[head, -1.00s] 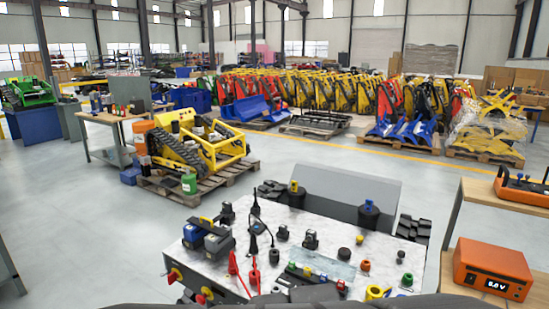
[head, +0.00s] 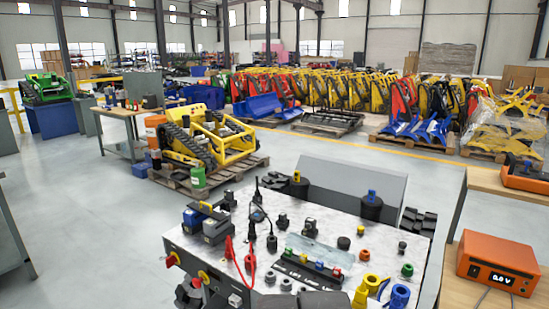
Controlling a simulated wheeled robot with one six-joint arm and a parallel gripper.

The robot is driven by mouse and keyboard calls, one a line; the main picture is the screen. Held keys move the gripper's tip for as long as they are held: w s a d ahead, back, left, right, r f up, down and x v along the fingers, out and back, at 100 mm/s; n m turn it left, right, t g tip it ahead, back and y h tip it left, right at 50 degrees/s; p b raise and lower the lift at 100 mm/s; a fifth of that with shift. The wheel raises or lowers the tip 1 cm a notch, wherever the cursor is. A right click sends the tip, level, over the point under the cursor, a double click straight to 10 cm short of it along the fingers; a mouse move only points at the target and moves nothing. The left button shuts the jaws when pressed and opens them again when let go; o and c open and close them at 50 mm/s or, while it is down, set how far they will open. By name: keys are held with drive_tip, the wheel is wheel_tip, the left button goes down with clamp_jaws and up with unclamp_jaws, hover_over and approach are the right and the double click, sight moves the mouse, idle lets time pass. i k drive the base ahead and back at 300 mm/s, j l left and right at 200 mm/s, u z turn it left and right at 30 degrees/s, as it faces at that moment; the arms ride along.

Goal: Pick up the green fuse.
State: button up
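The green fuse (head: 289,252) appears as a small green block at the left end of a dark strip (head: 296,268) on the light-topped bench (head: 340,225). Small yellow, blue and red blocks sit along the same strip to its right. The fuse is small in the head view and its shape is hard to make out. My gripper cannot be made out in the head view; only a dark shape shows at the bottom edge, over the bench's front.
Black and red plugs, dark knobs, yellow rings (head: 372,283) and a blue ring (head: 400,296) crowd the bench. A round green piece (head: 407,270) lies at its right. An orange meter (head: 497,263) stands on a wooden shelf at right. Open floor (head: 90,220) lies left.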

sight(288, 250)
drive_tip(key=i+j, duration=0.2)
drive_tip(key=i, duration=0.2)
drive_tip(key=i+j, duration=0.15)
drive_tip(key=i, duration=0.3)
